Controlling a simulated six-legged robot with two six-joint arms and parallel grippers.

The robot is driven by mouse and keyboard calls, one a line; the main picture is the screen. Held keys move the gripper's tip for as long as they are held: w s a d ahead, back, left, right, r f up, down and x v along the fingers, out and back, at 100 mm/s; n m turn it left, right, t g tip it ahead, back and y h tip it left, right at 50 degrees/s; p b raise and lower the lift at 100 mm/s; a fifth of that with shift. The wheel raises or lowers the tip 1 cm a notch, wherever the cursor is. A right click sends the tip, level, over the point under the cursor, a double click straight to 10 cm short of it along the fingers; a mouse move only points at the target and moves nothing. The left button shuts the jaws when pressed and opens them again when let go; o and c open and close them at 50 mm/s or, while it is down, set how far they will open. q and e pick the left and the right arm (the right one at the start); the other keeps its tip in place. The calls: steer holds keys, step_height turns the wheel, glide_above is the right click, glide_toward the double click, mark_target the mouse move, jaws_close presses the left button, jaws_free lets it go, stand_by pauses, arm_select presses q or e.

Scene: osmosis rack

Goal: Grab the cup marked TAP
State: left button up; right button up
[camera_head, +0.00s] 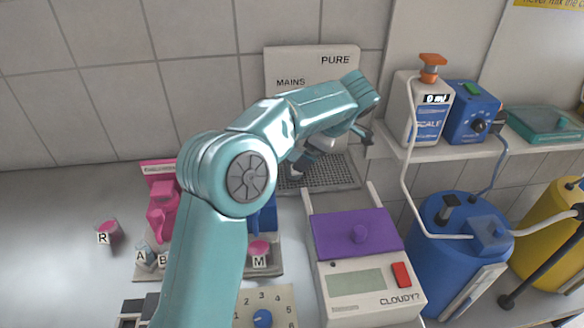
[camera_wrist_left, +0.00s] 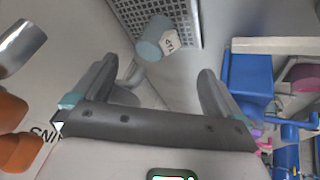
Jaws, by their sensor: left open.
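The cup marked TAP (camera_wrist_left: 152,40) shows in the left wrist view, a small grey-blue cup with a white label and a handle. It is at the edge of a perforated grey drip tray (camera_wrist_left: 175,12). My left gripper (camera_wrist_left: 157,70) is open, with its dark fingers on either side of the view and the cup beyond their tips, apart from them. In the head view the left gripper (camera_head: 332,148) is above the drip tray (camera_head: 345,175), partly behind my own arm. The cup is mostly hidden there. My right gripper is not in view.
A panel reading PURE and MAINS (camera_head: 310,75) stands behind the tray. A purple-lidded CLOUDY? meter (camera_head: 365,295) is in front. A scale dispenser (camera_head: 425,115) sits on the right shelf. A pink cup R (camera_head: 108,235) stands on the left, with free counter around it.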

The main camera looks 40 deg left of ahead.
mark_target(298, 178)
arm_select(q)
steer(key=x, duration=0.5)
steer(key=p+x, duration=0.1)
steer(key=x, duration=0.3)
steer(key=shift+w+a+f, duration=0.15)
steer(key=shift+w+f, duration=0.1)
steer(key=shift+f, duration=0.1)
steer(key=c, duration=1)
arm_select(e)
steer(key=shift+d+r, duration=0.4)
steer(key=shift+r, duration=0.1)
arm_select(q)
steer(key=shift+r, duration=0.1)
